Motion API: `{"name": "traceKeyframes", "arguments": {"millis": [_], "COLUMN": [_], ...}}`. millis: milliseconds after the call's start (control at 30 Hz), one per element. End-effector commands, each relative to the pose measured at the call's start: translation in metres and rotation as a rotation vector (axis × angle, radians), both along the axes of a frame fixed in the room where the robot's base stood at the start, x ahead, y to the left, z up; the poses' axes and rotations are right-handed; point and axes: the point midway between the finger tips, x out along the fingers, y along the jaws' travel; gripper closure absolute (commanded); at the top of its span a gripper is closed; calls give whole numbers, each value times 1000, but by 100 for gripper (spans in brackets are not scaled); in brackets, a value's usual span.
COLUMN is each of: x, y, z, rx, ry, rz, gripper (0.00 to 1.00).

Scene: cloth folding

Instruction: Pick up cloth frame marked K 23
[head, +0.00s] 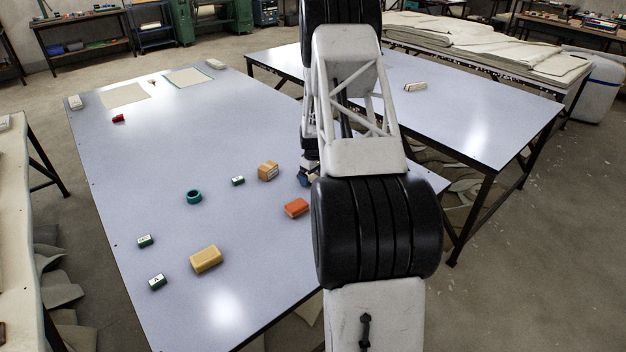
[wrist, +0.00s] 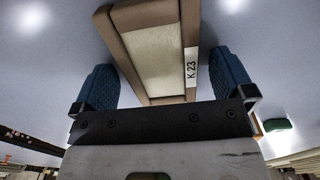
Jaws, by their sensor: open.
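The cloth frame marked K 23 (wrist: 155,52) shows in the wrist view, with a tan wooden rim, a pale cloth panel and a white label at its right. My gripper (wrist: 164,76) is open, with one blue finger on each side of the frame. Gaps show between fingers and rim, and I see no grip on it. In the head view my gripper (head: 306,180) is low over the table, partly hidden by my arm. A small tan block with a pale label (head: 268,171) is just left of it; I cannot tell whether it is that frame.
A green thing (wrist: 277,124) shows right of the gripper in the wrist view. The table's middle left is clear.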

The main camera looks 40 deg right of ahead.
Motion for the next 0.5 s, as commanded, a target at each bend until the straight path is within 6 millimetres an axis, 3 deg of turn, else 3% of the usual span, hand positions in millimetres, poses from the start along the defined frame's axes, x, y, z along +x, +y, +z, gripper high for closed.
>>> {"name": "traceKeyframes", "arguments": {"millis": [333, 500], "x": [0, 0], "y": [0, 0], "z": [0, 0], "rx": [0, 0], "ry": [0, 0], "rz": [0, 0], "gripper": [2, 28]}}
